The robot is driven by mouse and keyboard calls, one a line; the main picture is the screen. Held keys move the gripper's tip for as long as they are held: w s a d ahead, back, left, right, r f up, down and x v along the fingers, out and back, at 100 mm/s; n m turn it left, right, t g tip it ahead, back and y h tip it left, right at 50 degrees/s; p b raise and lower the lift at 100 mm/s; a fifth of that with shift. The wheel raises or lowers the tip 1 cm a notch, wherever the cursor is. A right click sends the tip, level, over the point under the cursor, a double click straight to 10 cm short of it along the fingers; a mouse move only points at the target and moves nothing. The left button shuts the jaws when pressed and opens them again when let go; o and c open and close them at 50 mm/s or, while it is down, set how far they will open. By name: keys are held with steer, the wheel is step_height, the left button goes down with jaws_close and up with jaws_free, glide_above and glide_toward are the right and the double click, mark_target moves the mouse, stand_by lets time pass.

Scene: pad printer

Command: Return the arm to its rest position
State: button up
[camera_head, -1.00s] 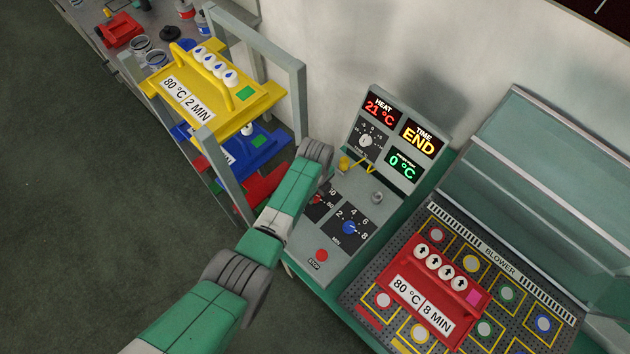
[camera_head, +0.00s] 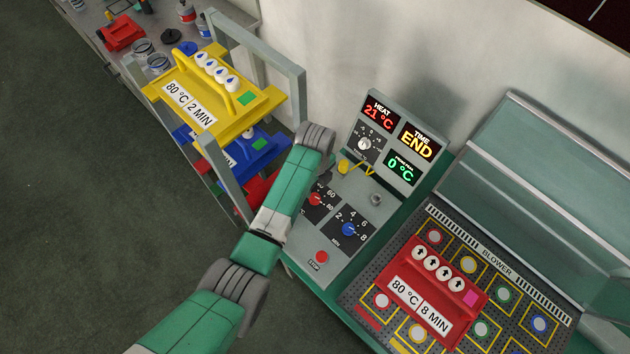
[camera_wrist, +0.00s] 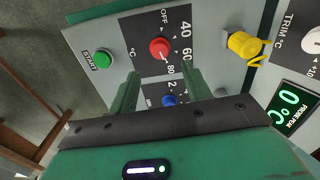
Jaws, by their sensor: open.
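My green arm (camera_head: 291,188) reaches up across the front of the control panel (camera_head: 318,241) in the head view, where its own links hide the gripper. In the wrist view my gripper (camera_wrist: 160,84) is open and empty. Its two green fingers point toward the panel face, with the red dial (camera_wrist: 160,48) and the blue dial (camera_wrist: 170,101) showing in and beyond the gap. The fingers look apart from both dials; the exact distance is unclear. The same red dial (camera_head: 316,199) and blue dial (camera_head: 349,229) show in the head view.
A rack (camera_head: 222,172) with yellow (camera_head: 240,106), blue and red trays stands left of my arm. A red tray (camera_head: 462,311) marked 80 °C 8 MIN sits on the blower bed (camera_head: 376,283) at right. A yellow plug (camera_wrist: 243,45) sticks out from the panel. Open floor (camera_head: 90,240) lies at left.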

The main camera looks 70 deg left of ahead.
stand_by(0.4)
